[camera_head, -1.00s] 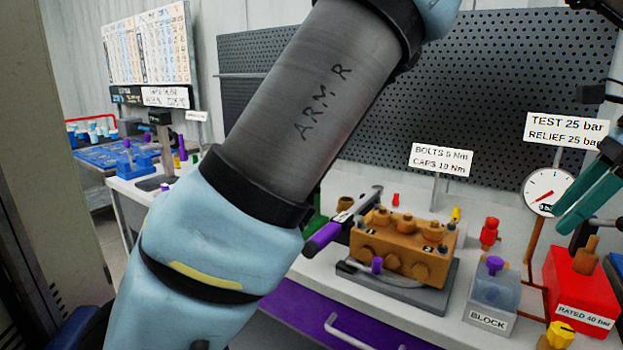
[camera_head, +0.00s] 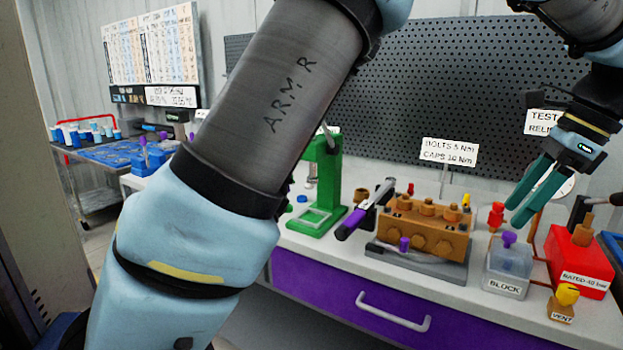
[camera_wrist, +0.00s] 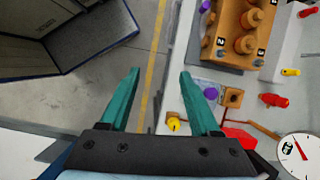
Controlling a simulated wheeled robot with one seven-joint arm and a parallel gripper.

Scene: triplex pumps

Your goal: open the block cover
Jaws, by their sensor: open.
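The block cover is a clear, pale lid with a purple knob (camera_head: 508,239) on the box labelled BLOCK (camera_head: 506,270), on the bench at the right of the head view. It looks shut. In the wrist view the purple knob (camera_wrist: 210,93) shows just right of my right finger, which hides part of the box. My gripper (camera_head: 517,212) has two teal fingers, apart and empty. It hangs above the box in the head view, touching nothing that I can see. In the wrist view my gripper (camera_wrist: 160,72) spans the floor by the bench's edge.
A brown pump block (camera_head: 424,226) stands left of the box, with a purple-handled wrench (camera_head: 352,220) beside it. A red box (camera_head: 578,258) is close on the right, and a yellow-topped vent (camera_head: 565,297) in front. A green press (camera_head: 322,185) stands further left.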

